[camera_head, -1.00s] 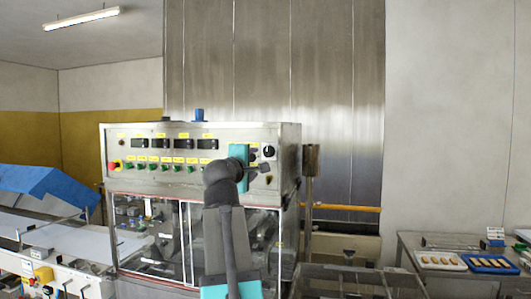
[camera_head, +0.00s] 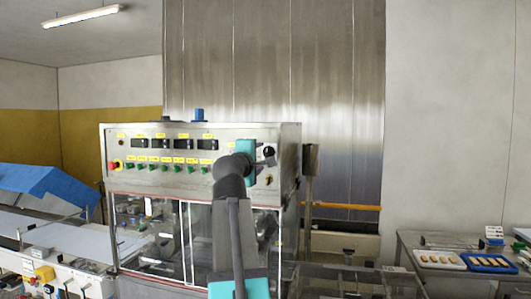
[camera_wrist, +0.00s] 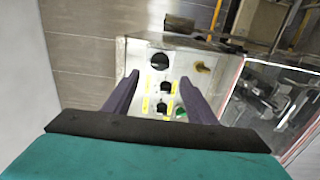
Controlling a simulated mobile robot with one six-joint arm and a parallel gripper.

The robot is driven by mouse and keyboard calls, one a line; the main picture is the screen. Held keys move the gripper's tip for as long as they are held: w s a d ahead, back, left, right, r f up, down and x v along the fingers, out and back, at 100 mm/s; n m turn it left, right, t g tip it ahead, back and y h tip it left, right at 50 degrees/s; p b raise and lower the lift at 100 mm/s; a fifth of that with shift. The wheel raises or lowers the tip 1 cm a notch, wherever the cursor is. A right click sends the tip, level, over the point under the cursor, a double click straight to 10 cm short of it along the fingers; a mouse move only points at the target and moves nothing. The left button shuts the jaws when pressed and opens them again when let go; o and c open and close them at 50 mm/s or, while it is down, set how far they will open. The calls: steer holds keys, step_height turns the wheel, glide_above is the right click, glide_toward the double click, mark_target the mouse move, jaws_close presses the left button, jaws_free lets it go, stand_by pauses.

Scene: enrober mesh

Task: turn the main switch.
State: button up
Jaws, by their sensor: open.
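The main switch looks to be the large black round knob (camera_head: 269,151) at the right end of the machine's control panel, in the head view. The wrist view shows this black knob (camera_wrist: 159,62) just beyond the fingertips, roughly between them. My gripper (camera_head: 267,160) is at the panel's right end, close to the knob and partly over the controls beside it. In the wrist view my gripper (camera_wrist: 160,79) has its two dark fingers spread wide with nothing between them. I cannot tell exactly how far the tips are from the knob.
The steel control panel (camera_head: 130,182) carries displays, green buttons and a red emergency stop (camera_head: 115,165). A brass key-like part (camera_wrist: 203,67) and smaller black knobs (camera_wrist: 165,87) sit near the black knob. A steel post (camera_head: 309,185) stands to the right. A table (camera_head: 415,242) holds trays farther right.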

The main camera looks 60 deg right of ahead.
mark_target(267, 153)
steer(key=p+x, duration=0.3)
steer(key=x, duration=0.6)
steer(key=shift+d+r, duration=0.1)
steer(key=shift+d, duration=0.1)
steer(key=shift+w+d+p, duration=0.15)
steer(key=shift+d+p, duration=0.25)
steer(key=shift+d, duration=0.1)
steer(key=c, duration=1.1)
steer(key=shift+a+f, duration=0.2)
steer(key=shift+f, duration=0.05)
steer(key=shift+r, duration=0.1)
